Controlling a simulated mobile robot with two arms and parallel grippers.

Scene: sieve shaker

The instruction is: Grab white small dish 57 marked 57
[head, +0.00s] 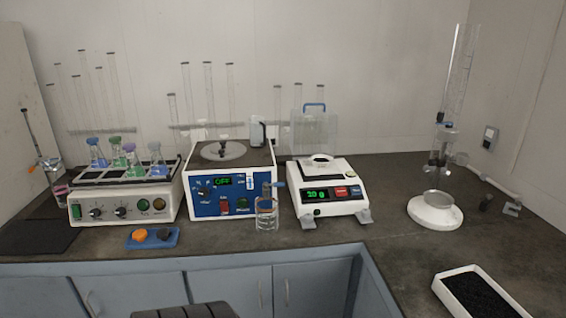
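Neither of my grippers can be made out in the head view.
A blue-and-white device (229,188) stands left of the balance, with a clear bottle (267,210) in front. Further left is a shaker (125,197) with several flasks. A tray of dark grains (446,290) is at front right. Counter between balance and glass column (435,211) is clear.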

